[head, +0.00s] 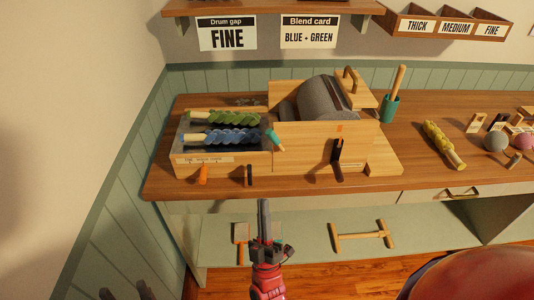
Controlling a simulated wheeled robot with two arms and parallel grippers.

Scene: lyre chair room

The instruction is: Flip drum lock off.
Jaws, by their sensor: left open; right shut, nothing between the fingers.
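The wooden drum machine (300,150) with its grey drum (322,98) stands on the bench. A dark lever (337,158) sits on its front face, with a small orange mark (340,128) above it. An orange handle (203,174) and a small black tab (249,175) are on the lower front of the left tray. I cannot tell for certain which part is the drum lock. My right gripper (264,216) is shut and empty, in front of the bench edge, below the black tab and apart from it. My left gripper (126,292) is open at the bottom left, its fingertips only showing.
Green and blue fibre rolls (215,137) lie in the tray, with a teal-tipped handle (274,140) beside them. A lower shelf (300,255) holds wooden tools. The wall is close on the left.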

